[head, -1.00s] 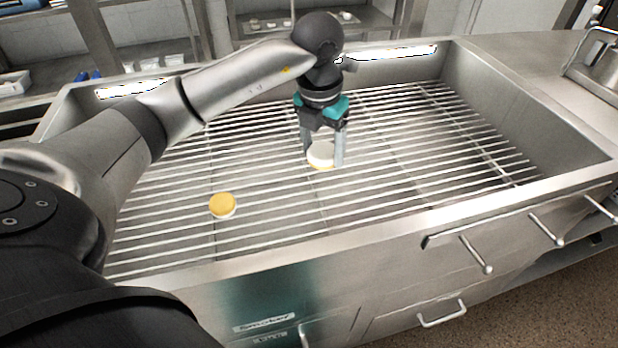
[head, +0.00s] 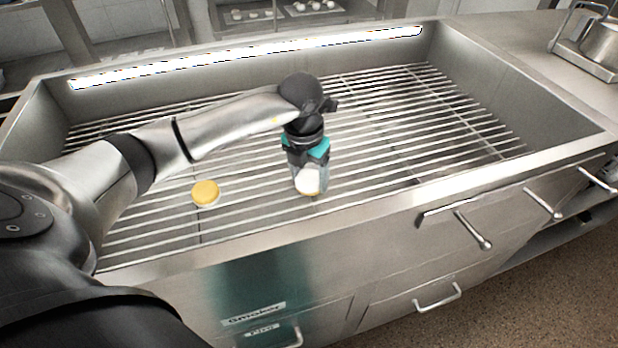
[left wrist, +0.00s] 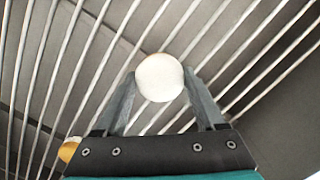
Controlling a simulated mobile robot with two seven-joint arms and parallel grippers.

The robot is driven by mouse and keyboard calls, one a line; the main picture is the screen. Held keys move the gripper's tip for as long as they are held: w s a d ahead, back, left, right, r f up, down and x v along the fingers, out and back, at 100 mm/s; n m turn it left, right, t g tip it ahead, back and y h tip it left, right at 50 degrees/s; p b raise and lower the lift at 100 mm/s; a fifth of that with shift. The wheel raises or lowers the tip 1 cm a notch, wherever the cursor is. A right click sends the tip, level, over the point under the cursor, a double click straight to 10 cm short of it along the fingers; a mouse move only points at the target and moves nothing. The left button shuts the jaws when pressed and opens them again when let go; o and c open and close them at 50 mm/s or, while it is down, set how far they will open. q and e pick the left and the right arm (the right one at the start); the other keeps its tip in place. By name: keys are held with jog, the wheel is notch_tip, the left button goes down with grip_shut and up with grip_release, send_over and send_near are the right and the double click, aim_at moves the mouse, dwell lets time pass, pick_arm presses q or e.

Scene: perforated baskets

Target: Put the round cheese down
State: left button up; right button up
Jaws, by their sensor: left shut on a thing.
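My left gripper (head: 312,187) is shut on a round cheese (head: 307,181) with a white face and a yellow edge below. The cheese is over the metal grate (head: 400,135); I cannot tell whether it touches the bars. In the left wrist view the cheese (left wrist: 159,77) sits between the two fingertips, with the grate bars behind it. A second round cheese (head: 205,192), yellow on top and white below, lies on the grate to the left of the gripper. It shows partly at the lower left of the left wrist view (left wrist: 68,150). My right gripper is not in view.
The grate is sunk in a steel basin with raised walls (head: 480,75). Drawers with bar handles (head: 472,230) are in front. A pot (head: 600,45) stands on the counter at right. The grate's right part is clear.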

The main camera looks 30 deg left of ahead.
aim_at(305, 182)
pick_arm(q)
jog(key=shift+f, duration=0.15)
jog(key=shift+f, duration=0.1)
jog(key=o, duration=1.5)
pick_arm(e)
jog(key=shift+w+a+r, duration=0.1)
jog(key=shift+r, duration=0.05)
pick_arm(q)
jog(key=shift+r, duration=0.35)
jog(key=r+p, duration=0.1)
jog(key=r, duration=0.3)
jog(key=s+r+p, duration=0.1)
jog(key=r, duration=0.2)
jog(key=r+p, duration=0.2)
jog(key=r, duration=0.2)
jog(key=shift+s+r, duration=0.2)
jog(key=shift+r, duration=0.1)
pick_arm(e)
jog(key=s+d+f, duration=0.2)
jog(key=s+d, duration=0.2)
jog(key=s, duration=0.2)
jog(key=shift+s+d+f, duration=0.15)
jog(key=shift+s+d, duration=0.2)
